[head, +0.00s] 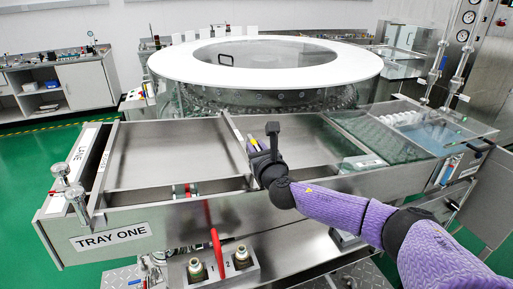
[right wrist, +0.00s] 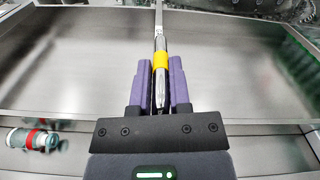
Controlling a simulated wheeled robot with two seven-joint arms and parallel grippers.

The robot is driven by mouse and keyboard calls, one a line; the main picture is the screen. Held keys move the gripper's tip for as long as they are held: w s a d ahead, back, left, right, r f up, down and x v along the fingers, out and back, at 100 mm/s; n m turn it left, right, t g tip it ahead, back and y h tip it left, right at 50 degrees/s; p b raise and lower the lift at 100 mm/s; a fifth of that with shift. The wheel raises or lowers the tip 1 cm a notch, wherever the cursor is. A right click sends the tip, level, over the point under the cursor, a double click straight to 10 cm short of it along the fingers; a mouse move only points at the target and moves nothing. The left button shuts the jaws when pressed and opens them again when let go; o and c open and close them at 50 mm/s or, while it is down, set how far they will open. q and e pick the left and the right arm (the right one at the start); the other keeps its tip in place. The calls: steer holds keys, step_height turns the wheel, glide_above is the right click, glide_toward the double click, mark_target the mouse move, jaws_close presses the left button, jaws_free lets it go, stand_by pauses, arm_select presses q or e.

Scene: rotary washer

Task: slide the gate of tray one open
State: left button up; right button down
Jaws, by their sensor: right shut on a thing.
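Tray one is a steel tray (head: 165,150) with a label plate "TRAY ONE" (head: 110,236) on its front. A narrow metal gate (head: 232,130) runs front to back across it, between two flat steel bays. My right gripper (head: 254,146) is at the gate's front end. In the right wrist view its purple fingers (right wrist: 160,85) are shut on a slim metal handle (right wrist: 159,43) with a yellow band (right wrist: 160,61). The handle lines up with the gate strip beyond. The gate's lower edge is hidden. My left gripper is not in view.
A big round washer (head: 270,62) with a white ring top stands behind the tray. A red lever (head: 215,250) and two fittings stick up at the front. A clear-covered section (head: 380,135) with small vials lies to the right. The left bay is empty.

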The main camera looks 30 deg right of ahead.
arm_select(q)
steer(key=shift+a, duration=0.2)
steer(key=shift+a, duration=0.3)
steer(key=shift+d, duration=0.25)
arm_select(e)
steer(key=shift+d+r, duration=0.1)
steer(key=shift+r, duration=0.15)
arm_select(q)
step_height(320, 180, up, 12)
steer(key=p, duration=1.2)
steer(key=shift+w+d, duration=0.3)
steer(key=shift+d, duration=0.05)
arm_select(e)
step_height(320, 180, up, 12)
steer(key=d, duration=0.1)
steer(key=shift+f, duration=0.15)
steer(key=c, duration=0.6)
jaws_free()
steer(key=shift+s+d+f, duration=0.1)
steer(key=shift+s+d, duration=0.1)
